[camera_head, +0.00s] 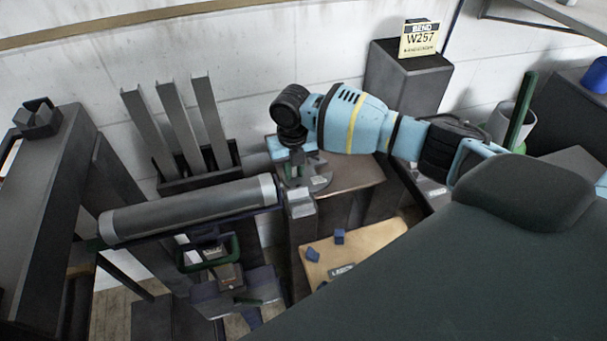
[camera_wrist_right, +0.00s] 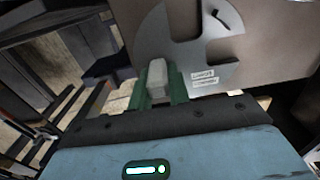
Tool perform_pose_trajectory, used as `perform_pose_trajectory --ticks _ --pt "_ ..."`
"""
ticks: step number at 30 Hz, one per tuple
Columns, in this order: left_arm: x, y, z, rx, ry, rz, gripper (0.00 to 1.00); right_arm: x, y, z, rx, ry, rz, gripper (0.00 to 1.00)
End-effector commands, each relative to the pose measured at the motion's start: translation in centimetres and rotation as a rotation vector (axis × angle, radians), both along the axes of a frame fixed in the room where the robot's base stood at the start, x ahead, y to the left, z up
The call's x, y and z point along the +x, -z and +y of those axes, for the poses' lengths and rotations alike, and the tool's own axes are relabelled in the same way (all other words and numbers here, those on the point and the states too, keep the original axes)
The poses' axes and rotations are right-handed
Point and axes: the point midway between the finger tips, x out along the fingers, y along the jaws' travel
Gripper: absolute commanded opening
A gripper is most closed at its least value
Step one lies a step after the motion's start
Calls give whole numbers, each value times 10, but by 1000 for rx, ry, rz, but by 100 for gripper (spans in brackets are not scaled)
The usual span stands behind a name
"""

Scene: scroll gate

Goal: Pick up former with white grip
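The former (camera_head: 318,183) is a grey, rounded plate on a small brown-topped stand in the head view. In the right wrist view the former (camera_wrist_right: 178,48) shows curved cut-outs, and its upright white grip (camera_wrist_right: 157,82) is at the near edge. My right gripper (camera_head: 297,172) points down at the former from above. In the right wrist view its green fingers (camera_wrist_right: 158,88) lie along both sides of the white grip and appear shut on it. The lower part of the grip is hidden by the gripper body. My left gripper is not in view.
A long grey roller (camera_head: 188,208) lies left of the stand (camera_head: 352,172). Upright metal channels (camera_head: 181,122) stand in a rack behind it. A wooden board (camera_head: 372,240) with small blue blocks is in front. A W257 sign (camera_head: 419,39) stands on a dark pedestal (camera_head: 408,82).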

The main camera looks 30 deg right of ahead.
Motion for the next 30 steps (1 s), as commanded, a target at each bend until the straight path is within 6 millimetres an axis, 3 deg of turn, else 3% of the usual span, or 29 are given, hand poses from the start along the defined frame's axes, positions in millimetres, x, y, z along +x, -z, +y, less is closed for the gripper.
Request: perform_pose_trajectory --ticks 4,30 --pt "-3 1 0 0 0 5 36 0 0 0 0 0 0 0" --pt "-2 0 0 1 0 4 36 0 -1 0 0 1 0 0"
